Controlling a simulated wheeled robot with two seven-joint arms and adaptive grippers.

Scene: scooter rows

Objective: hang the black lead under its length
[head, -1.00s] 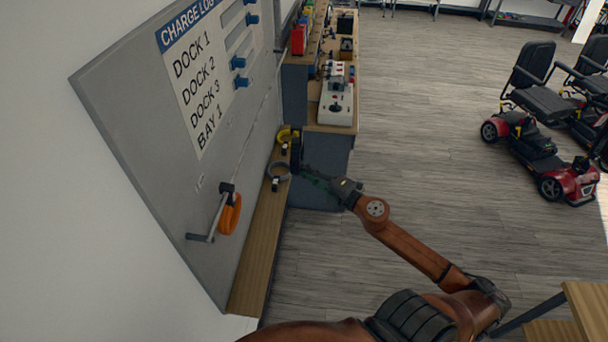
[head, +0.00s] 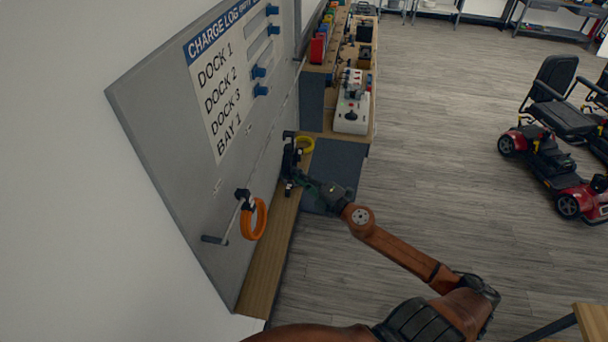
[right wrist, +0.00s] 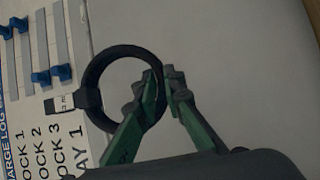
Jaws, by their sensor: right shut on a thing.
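The black lead is a dark coiled ring (right wrist: 92,70) with a black plug and a white tag in the right wrist view. In the head view the black lead (head: 290,160) shows nearly edge-on, upright, close to the grey board (head: 160,110). My right gripper (head: 301,180) is shut on the side of the coil; its green fingers (right wrist: 167,85) show in the right wrist view. An orange coil (head: 262,219) hangs at a grey peg (head: 214,239) low on the board. Small labels on the board are too small to read. My left gripper is not in view.
A wooden ledge (head: 262,270) runs below the board. A yellow coil (head: 306,146) lies at its far end. A workbench (head: 335,122) with devices stands beyond. The charge log sheet (head: 218,95) and blue knobs are on the board. Floor to the right is clear up to red scooters (head: 560,170).

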